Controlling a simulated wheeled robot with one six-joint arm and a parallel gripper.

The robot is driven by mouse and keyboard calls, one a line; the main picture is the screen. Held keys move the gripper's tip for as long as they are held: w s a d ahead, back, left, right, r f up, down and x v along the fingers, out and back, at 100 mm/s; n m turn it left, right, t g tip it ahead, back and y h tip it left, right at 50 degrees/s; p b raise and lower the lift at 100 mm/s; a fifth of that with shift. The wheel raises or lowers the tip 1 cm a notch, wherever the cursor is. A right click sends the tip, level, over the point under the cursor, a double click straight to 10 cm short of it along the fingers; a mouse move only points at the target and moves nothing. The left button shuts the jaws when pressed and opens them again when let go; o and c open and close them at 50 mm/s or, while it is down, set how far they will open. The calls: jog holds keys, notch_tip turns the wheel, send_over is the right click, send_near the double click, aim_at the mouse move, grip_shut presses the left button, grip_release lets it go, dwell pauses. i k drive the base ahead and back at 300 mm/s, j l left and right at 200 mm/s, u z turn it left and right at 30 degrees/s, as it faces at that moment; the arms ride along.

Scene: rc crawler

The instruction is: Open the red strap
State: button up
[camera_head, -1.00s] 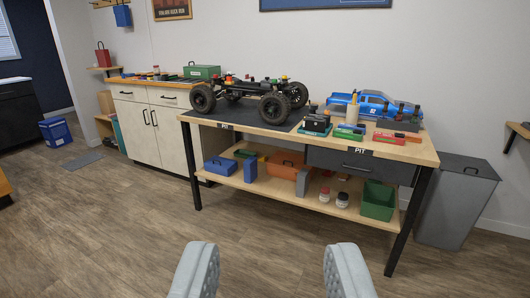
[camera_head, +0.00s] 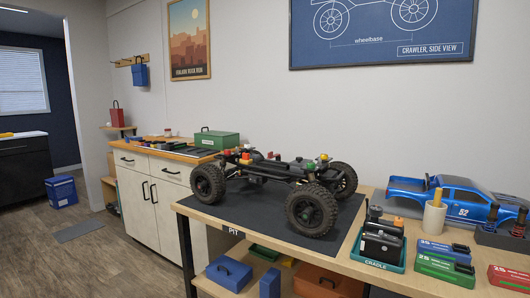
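The RC crawler chassis (camera_head: 275,167), with black tyres and no body shell, stands on the dark mat (camera_head: 260,212) on the workbench. Small red, yellow, green and white parts sit on top of it. My gripper is out of the picture.
To the right on the bench are the cradle (camera_head: 376,262) with black blocks, green (camera_head: 443,268) and red boxes, a cup (camera_head: 434,217) and a blue truck body (camera_head: 449,199). A cabinet (camera_head: 150,196) stands left.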

aim_at(270, 154)
jog(key=i+l, duration=0.1)
jog(key=i, duration=0.35)
jog(key=i+l+u, duration=0.1)
jog(key=i, duration=0.4)
jog(key=i+l, duration=0.15)
jog(key=i, duration=0.3)
jog(key=i+l+u, duration=0.1)
jog(key=i, duration=0.35)
